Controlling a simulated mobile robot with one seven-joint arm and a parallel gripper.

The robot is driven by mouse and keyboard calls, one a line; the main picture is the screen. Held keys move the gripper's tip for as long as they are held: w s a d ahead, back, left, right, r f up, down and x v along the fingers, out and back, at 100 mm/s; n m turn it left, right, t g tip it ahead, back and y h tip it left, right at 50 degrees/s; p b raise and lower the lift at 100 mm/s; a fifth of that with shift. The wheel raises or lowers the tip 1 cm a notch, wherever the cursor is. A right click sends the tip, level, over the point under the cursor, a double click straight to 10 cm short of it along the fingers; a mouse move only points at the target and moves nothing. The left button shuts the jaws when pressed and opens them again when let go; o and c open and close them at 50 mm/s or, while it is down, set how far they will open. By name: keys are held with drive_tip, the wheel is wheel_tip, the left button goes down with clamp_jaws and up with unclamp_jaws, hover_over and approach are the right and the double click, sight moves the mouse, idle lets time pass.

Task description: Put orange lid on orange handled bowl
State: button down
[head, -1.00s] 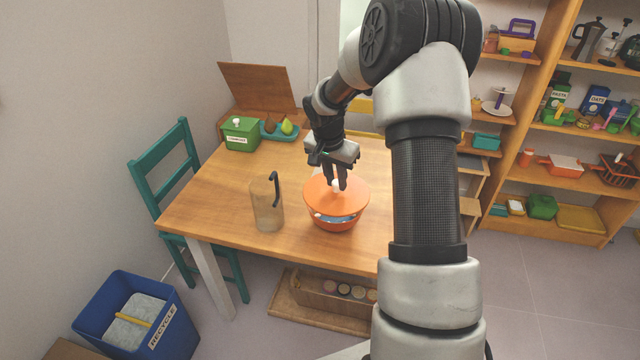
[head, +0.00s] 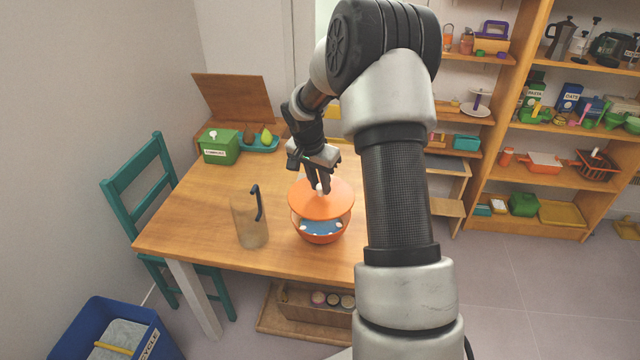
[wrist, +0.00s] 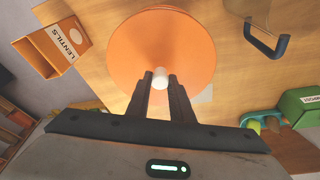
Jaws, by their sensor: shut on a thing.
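The orange lid (head: 321,200) is a round disc with a white knob. My gripper (head: 320,186) is shut on the lid's knob, which also shows between the fingertips in the wrist view (wrist: 160,78). The orange bowl (head: 320,236) stands on the wooden table below the lid, with something blue and white inside it. The lid is above the bowl, with a gap showing at the front; it looks tilted or raised. In the wrist view the lid (wrist: 165,40) hides the bowl. The bowl's handle cannot be made out.
A clear pitcher with a dark handle (head: 249,220) stands just left of the bowl. A green box (head: 220,148) and a teal tray with pears (head: 262,143) are at the table's back left. An orange lentils box (wrist: 55,45) shows in the wrist view.

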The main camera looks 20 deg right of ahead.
sight(319, 196)
drive_tip(key=shift+f+b, duration=2.35)
drive_tip(key=shift+f, duration=0.65)
drive_tip(key=c, duration=1.5)
unclamp_jaws()
drive_tip(key=shift+r, duration=0.1)
